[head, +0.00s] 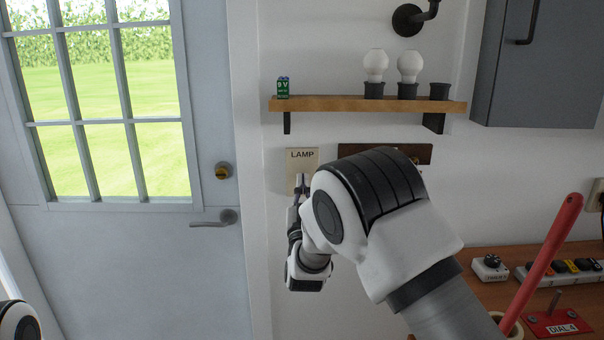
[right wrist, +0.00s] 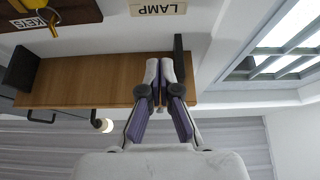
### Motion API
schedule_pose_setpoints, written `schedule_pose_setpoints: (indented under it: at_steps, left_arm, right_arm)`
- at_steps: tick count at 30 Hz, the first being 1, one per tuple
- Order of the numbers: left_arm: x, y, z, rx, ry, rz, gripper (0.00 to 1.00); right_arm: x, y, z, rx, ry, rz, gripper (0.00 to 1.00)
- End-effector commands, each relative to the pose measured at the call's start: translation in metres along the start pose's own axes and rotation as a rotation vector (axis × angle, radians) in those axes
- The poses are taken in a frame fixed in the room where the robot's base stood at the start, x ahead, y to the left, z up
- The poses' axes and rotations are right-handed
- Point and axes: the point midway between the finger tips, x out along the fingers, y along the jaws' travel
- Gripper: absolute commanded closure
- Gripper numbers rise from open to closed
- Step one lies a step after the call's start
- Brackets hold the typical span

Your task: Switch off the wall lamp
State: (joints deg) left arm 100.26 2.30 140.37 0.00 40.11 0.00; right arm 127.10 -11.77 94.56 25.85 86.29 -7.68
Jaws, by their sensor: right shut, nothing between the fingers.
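A cream switch plate marked LAMP (head: 303,157) is on the white wall, left of centre in the head view. Its label end also shows upside down at the top edge of the right wrist view (right wrist: 158,8). My right gripper (head: 299,183) is shut and empty, its fingertips in front of the plate's lower part. The fingers show in the right wrist view (right wrist: 160,68). I cannot tell whether they touch the plate; the switch itself is hidden. A black wall fixture (head: 408,19) is at the top, cut off by the frame. My left gripper is not in view.
A keys board (right wrist: 40,20) is beside the plate. A grey cabinet (head: 540,65) hangs right; a workbench (head: 465,262) stands below it.

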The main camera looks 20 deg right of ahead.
Motion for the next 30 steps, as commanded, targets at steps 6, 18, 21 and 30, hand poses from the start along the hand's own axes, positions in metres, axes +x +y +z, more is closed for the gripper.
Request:
schedule_pose_setpoints:
  at_steps: [6, 18, 21, 30]
  left_arm:
    - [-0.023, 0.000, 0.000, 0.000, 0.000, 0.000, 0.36]
    - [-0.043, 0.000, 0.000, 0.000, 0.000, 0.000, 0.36]
    - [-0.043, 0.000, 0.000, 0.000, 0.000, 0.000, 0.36]
    - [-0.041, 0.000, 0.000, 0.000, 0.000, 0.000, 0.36]
  right_arm:
    - [0.050, 0.001, -0.004, 0.002, 0.001, 0.002, 1.00]
    - [0.060, 0.000, 0.035, -0.001, -0.002, -0.001, 1.00]
    - [0.059, 0.000, 0.038, 0.000, -0.002, -0.001, 1.00]
    - [0.058, 0.000, 0.039, 0.000, 0.001, -0.001, 1.00]
